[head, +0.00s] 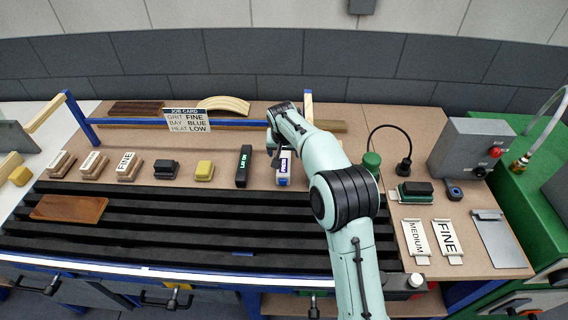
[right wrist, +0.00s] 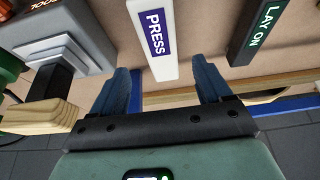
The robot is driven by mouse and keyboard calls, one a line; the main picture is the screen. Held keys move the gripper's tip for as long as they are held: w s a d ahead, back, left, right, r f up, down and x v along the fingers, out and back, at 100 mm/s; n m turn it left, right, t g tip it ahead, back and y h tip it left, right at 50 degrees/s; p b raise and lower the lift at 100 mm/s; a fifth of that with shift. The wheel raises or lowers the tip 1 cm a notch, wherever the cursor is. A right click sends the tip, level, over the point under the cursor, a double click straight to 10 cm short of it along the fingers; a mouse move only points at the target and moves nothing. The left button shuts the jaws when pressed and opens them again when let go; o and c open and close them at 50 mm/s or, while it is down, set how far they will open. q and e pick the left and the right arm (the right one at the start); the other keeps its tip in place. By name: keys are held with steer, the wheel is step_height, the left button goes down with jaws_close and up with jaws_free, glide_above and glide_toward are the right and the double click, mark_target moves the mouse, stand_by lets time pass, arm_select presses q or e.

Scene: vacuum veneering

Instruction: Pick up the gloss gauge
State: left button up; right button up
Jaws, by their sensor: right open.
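No label reading gloss gauge is legible, so I cannot tell for sure which tool it is. A white block with a blue PRESS label (head: 284,169) lies on the bench, partly hidden by my right arm. Beside it to the left is a dark block with a green LAY ON label (head: 243,167). My right gripper (head: 275,158) is open above the bench by these blocks. In the right wrist view, the PRESS block (right wrist: 155,38) shows between the open fingers (right wrist: 160,66), and the LAY ON block (right wrist: 260,30) stands to the right, outside them. My left gripper is not in view.
A yellow block (head: 204,170) and several labelled sanding blocks (head: 128,166) line the bench to the left. A job card (head: 186,120) hangs on the blue-ended rail behind. Black slats (head: 170,225) lie in front. A grey box (head: 470,150) stands at right.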

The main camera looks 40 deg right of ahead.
mark_target(284, 158)
steer(key=x, duration=0.6)
steer(key=shift+w+f+p, duration=0.15)
steer(key=shift+f+p, duration=0.15)
steer(key=shift+f, duration=0.05)
steer(key=c, duration=1.2)
